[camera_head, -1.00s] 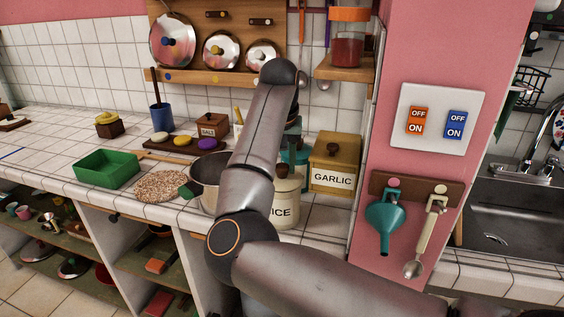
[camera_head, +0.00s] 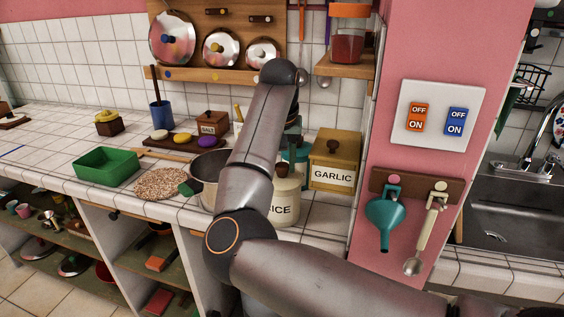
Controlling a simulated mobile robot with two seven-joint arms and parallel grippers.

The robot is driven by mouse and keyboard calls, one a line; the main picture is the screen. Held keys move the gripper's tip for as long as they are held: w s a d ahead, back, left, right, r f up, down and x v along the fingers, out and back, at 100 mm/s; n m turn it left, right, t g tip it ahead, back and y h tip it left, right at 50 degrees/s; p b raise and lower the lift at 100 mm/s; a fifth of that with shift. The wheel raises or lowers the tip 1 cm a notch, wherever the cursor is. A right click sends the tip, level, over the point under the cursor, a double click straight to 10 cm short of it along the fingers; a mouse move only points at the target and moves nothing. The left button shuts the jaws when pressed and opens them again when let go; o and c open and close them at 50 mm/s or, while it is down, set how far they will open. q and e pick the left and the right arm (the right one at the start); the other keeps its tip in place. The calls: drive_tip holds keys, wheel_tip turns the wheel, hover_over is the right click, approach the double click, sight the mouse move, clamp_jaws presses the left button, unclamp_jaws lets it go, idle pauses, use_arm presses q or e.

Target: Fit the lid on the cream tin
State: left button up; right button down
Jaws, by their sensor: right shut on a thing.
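The cream tin (camera_head: 286,207), its label partly covered so that "ICE" shows, stands on the tiled counter behind my right arm. Its cream lid with a brown knob (camera_head: 282,171) is at the tin's top; my arm hides its left part, and I cannot tell whether it sits fully down. My right gripper (camera_head: 289,158) points down above the tin, mostly hidden behind my own forearm. It is shut, apparently on the lid's knob, though the fingertips are not clear. My left gripper is out of view.
A yellow garlic box (camera_head: 335,160) stands close right of the tin, and a teal object (camera_head: 303,153) is behind it. A metal pot (camera_head: 207,172) is close on the left. Farther left are a speckled mat (camera_head: 160,184) and a green tray (camera_head: 106,168).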

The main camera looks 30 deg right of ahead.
drive_tip(key=shift+f, duration=0.1)
drive_tip(key=shift+c, duration=2)
unclamp_jaws()
drive_tip(key=v, duration=1.2)
drive_tip(key=shift+r, duration=0.3)
drive_tip(key=shift+s+f, duration=0.1)
